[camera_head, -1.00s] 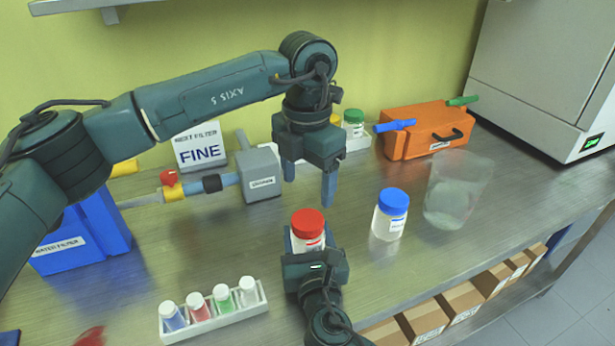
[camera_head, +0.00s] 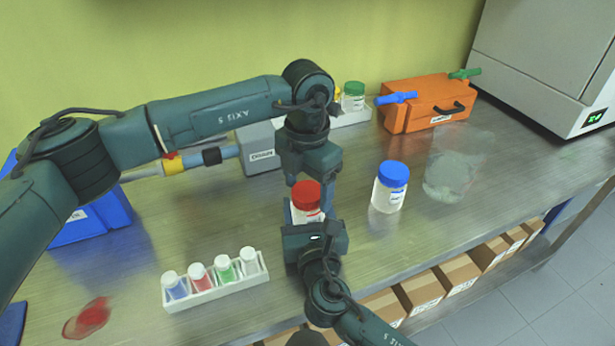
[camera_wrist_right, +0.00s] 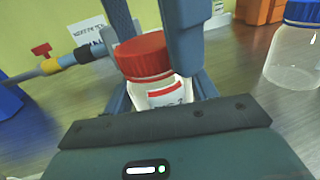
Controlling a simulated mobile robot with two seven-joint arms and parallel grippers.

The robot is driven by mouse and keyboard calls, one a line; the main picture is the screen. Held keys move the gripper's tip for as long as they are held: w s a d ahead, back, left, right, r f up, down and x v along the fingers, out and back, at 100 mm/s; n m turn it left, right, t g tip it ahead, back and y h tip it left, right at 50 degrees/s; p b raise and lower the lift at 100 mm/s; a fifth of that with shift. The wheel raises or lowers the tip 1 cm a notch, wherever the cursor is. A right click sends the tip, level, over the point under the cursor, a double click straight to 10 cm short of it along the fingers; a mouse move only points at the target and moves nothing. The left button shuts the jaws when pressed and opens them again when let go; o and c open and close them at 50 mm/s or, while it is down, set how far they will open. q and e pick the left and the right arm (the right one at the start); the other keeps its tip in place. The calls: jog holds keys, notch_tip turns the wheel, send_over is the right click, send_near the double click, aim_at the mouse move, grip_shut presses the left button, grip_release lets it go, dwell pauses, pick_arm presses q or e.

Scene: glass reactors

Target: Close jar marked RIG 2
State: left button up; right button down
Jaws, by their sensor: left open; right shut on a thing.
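A clear jar with a red lid (camera_head: 305,200) stands on the bench, its white label half hidden in the head view. In the right wrist view the jar (camera_wrist_right: 155,80) carries a red-and-white label whose text is hard to read. My right gripper (camera_head: 307,226) is shut on the jar's body from the near side. My left gripper (camera_head: 311,185) points down from above, open, with its fingers on either side of the red lid. In the right wrist view its fingers (camera_wrist_right: 153,45) flank the lid; whether they touch it I cannot tell. The lid sits on the jar's mouth.
A blue-lidded jar (camera_head: 390,188) and a clear beaker (camera_head: 450,178) stand to the right. A vial rack (camera_head: 232,290) is at the front left, near a red spill (camera_head: 88,318). An orange toolbox (camera_head: 425,105) and a green-lidded jar (camera_head: 353,97) stand behind.

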pick_arm(q)
jog(key=c, duration=1)
jog(key=o, duration=1.2)
jog(key=shift+r, duration=0.15)
notch_tip(320, 180, up, 12)
jog(key=shift+f, duration=0.1)
pick_arm(e)
jog(key=shift+c, duration=1.9)
grip_release()
